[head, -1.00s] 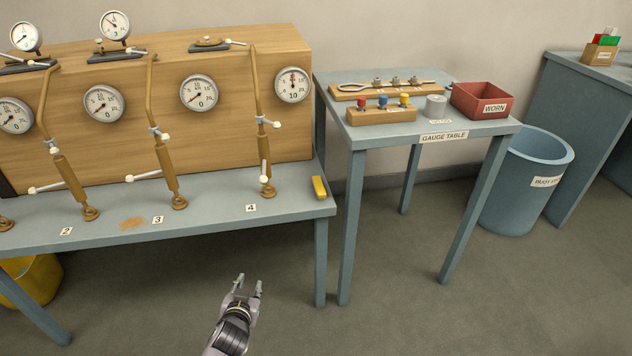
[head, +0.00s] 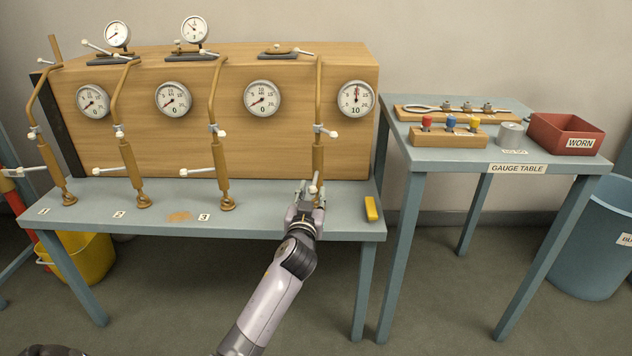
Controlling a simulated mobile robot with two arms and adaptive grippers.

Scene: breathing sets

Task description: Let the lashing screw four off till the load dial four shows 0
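Lashing screw four (head: 318,160) is the brown upright turnbuckle at the right end of the bench, with a white crossbar (head: 326,132) partway up. The gripper hides the screw's foot and the number 4 label. Load dial four (head: 356,98), on the wooden block right of the screw, shows 10 with its needle pointing up.
Screws one (head: 52,165), two (head: 131,165) and three (head: 220,165) stand along the bench (head: 270,222) to the left. A yellow block (head: 371,208) lies close right of the gripper. The gauge table (head: 440,160) stands further right, past a gap.

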